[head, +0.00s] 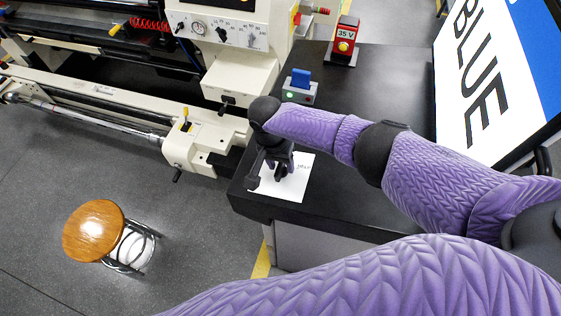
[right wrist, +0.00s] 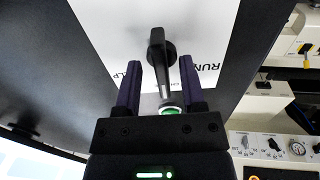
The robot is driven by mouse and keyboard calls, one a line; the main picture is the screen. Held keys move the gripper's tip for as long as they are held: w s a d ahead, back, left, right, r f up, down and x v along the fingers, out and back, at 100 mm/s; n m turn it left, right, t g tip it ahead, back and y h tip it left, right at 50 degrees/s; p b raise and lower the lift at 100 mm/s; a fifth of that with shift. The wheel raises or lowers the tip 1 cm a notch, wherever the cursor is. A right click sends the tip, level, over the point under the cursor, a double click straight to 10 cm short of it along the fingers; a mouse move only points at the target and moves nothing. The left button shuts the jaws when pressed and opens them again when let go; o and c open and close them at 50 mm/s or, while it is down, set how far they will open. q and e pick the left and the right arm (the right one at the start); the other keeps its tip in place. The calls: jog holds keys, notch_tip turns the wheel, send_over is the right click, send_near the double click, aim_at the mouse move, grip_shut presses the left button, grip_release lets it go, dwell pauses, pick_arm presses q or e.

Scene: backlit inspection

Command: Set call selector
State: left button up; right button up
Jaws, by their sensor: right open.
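A green-lit ring shows at the stem's lower end, close to the gripper body. In the head view my right gripper (head: 278,168) is over the sheet (head: 294,184) and mostly hides the selector. My left gripper is out of view.
The sheet lies near the front left corner of a black bench (head: 385,75). A grey box with a blue top (head: 300,84) and a red 35 V unit (head: 345,40) stand behind. A BLUE sign (head: 485,75) is at right, a lathe (head: 225,75) and stool (head: 93,230) at left.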

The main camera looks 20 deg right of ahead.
jog(key=shift+w, duration=0.2)
jog(key=c, duration=0.4)
jog(key=shift+c, duration=1.4)
grip_shut()
jog(key=n+p, duration=0.1)
jog(key=n, duration=0.4)
jog(key=shift+a+n, duration=0.15)
jog(key=shift+n, duration=0.25)
jog(key=n, duration=0.6)
jog(key=shift+f+p, duration=0.1)
jog(key=shift+p, duration=0.25)
